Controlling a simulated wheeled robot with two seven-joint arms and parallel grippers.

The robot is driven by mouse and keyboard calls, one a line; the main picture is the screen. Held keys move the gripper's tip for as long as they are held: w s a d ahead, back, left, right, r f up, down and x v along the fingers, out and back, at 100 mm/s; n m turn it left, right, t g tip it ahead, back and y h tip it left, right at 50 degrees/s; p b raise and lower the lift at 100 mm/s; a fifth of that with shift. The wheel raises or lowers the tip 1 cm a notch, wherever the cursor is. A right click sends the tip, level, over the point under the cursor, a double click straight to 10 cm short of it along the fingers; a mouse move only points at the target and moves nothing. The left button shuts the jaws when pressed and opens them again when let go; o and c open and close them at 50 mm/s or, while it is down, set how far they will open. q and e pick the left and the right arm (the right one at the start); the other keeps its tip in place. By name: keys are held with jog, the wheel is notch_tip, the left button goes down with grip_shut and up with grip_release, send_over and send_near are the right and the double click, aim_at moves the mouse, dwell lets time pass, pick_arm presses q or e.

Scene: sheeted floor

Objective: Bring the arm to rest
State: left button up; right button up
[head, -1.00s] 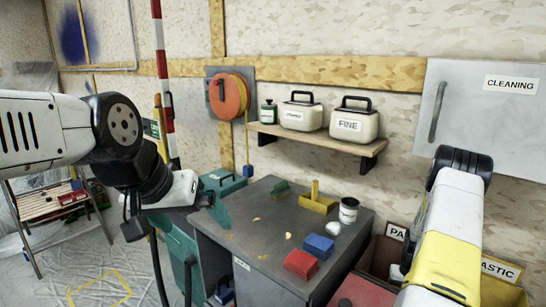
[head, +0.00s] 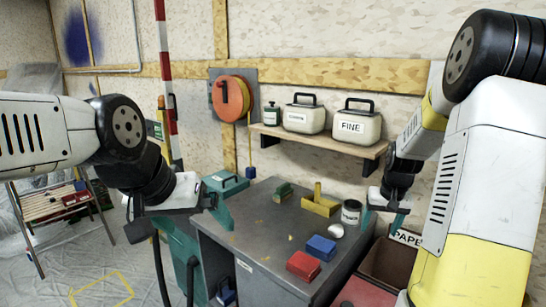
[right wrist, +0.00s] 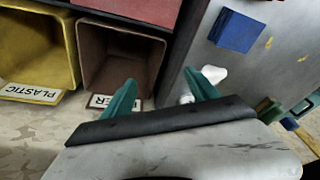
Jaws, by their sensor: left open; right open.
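My right gripper (head: 381,218) hangs at the right edge of the grey workbench (head: 262,254), beside the bin labelled PAPER. Its teal fingers are apart with nothing between them, as the right wrist view (right wrist: 160,95) also shows. My right arm is bent, with its elbow high at the right of the head view. My left gripper (head: 222,207) is at the bench's left edge, its teal fingers seen nearly side-on. I see nothing held in it.
On the bench are a red block (head: 303,266), a blue block (head: 321,248), a yellow piece (head: 319,203), a green brush (head: 283,190) and a white can (head: 351,212). The PAPER bin (right wrist: 118,62) and yellow PLASTIC bin (right wrist: 40,55) stand right of the bench. A shelf (head: 318,145) holds containers.

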jog(key=s+a+r+n+t, duration=0.2)
jog(key=s+a+r, duration=0.8)
jog(key=r, duration=0.3)
jog(key=s+a+r+y, duration=0.1)
jog(key=s+a+r, duration=0.1)
jog(key=s, duration=0.4)
jog(key=s+a+r+n+t+y, duration=0.1)
jog(key=s+a+r, duration=0.1)
jog(key=s+a, duration=0.3)
jog(key=shift+s, duration=0.7)
jog(key=shift+r, duration=0.1)
